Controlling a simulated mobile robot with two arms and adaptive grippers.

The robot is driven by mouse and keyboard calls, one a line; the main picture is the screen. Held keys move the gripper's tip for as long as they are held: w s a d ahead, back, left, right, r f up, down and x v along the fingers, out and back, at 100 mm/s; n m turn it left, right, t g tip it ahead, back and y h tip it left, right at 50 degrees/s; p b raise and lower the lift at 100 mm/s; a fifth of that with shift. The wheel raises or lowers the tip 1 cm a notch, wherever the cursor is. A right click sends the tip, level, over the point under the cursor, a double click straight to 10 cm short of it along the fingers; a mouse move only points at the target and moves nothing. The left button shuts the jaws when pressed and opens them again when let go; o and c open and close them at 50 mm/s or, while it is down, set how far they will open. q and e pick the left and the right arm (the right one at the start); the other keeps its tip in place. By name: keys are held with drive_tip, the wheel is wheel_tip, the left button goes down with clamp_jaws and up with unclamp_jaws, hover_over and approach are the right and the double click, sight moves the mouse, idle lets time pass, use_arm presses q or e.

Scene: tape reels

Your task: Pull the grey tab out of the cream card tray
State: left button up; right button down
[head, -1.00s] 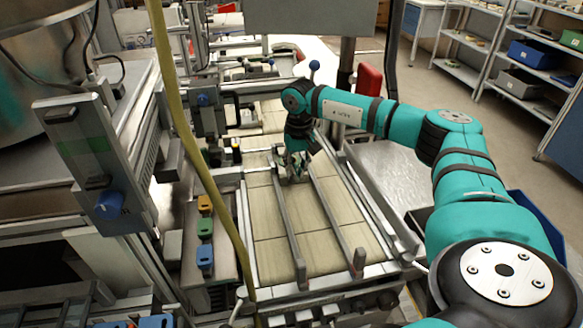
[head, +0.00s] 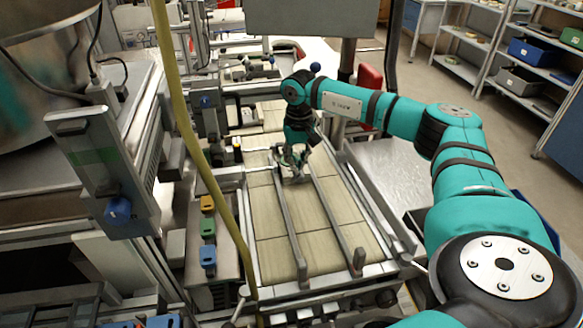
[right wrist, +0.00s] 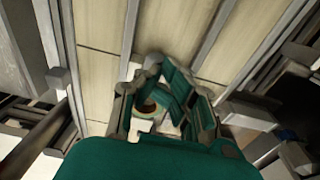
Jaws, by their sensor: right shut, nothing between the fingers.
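My right gripper (head: 293,178) is low over the far half of a cream-panelled conveyor bed, close to the left of two long grey rails. It is shut with nothing held. In the right wrist view its finger links (right wrist: 160,62) frame a small round, pale object (right wrist: 148,107), only partly visible. I cannot make out the cream card tray or its grey tab for certain; the gripper covers the spot below it. My left gripper is out of view.
The conveyor bed (head: 325,250) is bare near its front, between grey rails (head: 335,215). A yellow hose (head: 200,160) hangs in front. Shelves (head: 495,60) stand at the right.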

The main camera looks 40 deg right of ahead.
drive_tip(key=c, duration=2)
unclamp_jaws()
drive_tip(key=shift+c, duration=0.2)
drive_tip(key=o, duration=0.7)
drive_tip(key=shift+c, duration=0.2)
wheel_tip(320, 180, up, 12)
